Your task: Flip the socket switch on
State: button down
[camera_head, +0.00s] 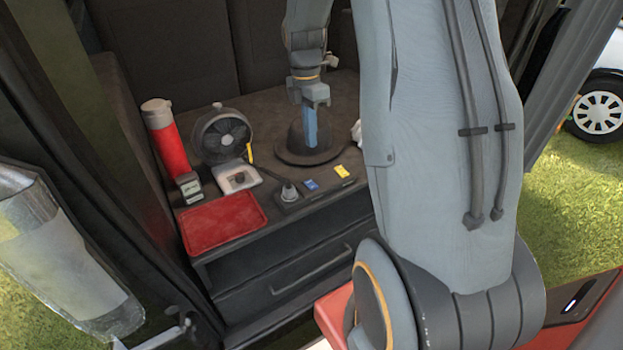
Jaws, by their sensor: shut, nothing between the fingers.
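A dark socket strip (291,207) lies near the front edge of the cabinet top, with a plug (289,192) standing in its left end. A small blue patch (312,185) and a small yellow patch (342,171) show to the right of the plug. Which of them is the switch, and its position, is too small to tell. My gripper (311,143) points down, with its blue fingers shut and empty. In the picture it is above and behind the strip, in front of a dark hat (291,157).
A red flask (168,143), a black fan (222,136), a pale device (237,178) and a small dark box (188,187) stand left of the strip. A red tray (224,221) lies at the front left. A white object (357,131) is partly hidden by my arm.

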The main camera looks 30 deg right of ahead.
jog(key=shift+a, duration=0.15)
jog(key=p, duration=0.3)
send_near(313, 187)
jog(key=f, duration=0.4)
jog(key=s+f, duration=0.1)
jog(key=f, duration=0.1)
jog(key=shift+f, duration=0.15)
jog(key=shift+s+f, duration=0.1)
jog(key=shift+f, duration=0.2)
jog(key=shift+r, duration=0.1)
